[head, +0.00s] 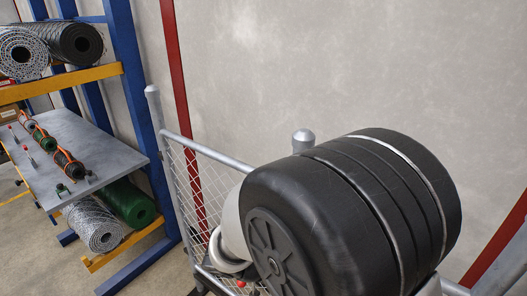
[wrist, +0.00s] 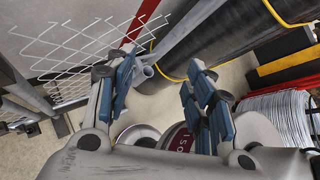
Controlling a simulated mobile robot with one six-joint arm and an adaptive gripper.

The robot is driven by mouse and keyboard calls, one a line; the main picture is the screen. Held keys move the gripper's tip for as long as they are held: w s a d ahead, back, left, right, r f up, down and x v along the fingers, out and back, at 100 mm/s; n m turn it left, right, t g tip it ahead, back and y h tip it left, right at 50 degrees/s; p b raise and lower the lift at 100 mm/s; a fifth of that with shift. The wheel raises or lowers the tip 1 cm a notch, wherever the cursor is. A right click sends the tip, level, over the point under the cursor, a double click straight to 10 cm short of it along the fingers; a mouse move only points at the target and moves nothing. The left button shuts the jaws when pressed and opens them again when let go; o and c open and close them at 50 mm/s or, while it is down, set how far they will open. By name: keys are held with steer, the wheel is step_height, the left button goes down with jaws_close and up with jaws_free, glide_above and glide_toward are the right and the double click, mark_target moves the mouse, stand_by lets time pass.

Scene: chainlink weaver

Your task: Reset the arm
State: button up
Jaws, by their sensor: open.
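In the wrist view my gripper (wrist: 160,76) is open, its blue-padded fingers spread apart with nothing held between them. Between and beyond the fingers there is floor, the end of a grey post, and a round part with a dark red face (wrist: 178,143) low down, partly hidden by the gripper. The gripper does not show in the head view.
The head view shows a blue rack with yellow beams (head: 97,77), rolled mesh (head: 95,225), a grey shelf (head: 75,140) with small rolls, and a mesh panel (head: 190,190). The wrist view shows white mesh (wrist: 85,48), a wire coil (wrist: 280,115) and a yellow cable (wrist: 285,22).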

steer(key=s+r+m+t+y+b, duration=0.1)
steer(key=s+m+y, duration=0.4)
steer(key=m, duration=0.6)
steer(key=s+r+m+t+y+b, duration=0.2)
steer(key=s+r+m+y, duration=0.4)
steer(key=m, duration=0.6)
steer(key=shift+s+t, duration=0.4)
steer(key=shift+s, duration=0.1)
steer(key=shift+r, duration=0.1)
steer(key=shift+a, duration=0.25)
